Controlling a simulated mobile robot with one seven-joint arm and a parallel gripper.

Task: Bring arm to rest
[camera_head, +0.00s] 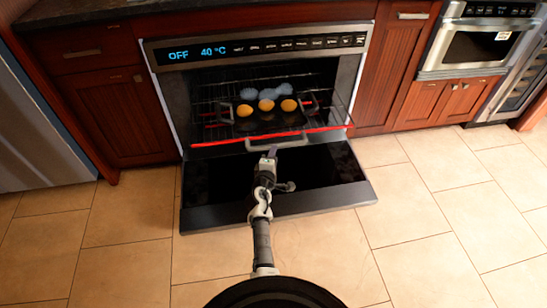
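My gripper (271,152) is at the end of my arm, which reaches forward over the lowered oven door (325,170). The gripper is just in front of the rack's front edge, near the handle of a dark tray (290,122). It is too small to tell whether the fingers are open or shut, or whether they touch the handle. The oven (165,85) is open, and its display reads OFF and 40 °C.
The tray in the oven holds several yellow-orange round items (266,104) and bluish ones behind them. Wooden cabinets (118,115) flank the oven. A microwave (482,48) is at the upper right. The tiled floor (420,240) is clear on both sides.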

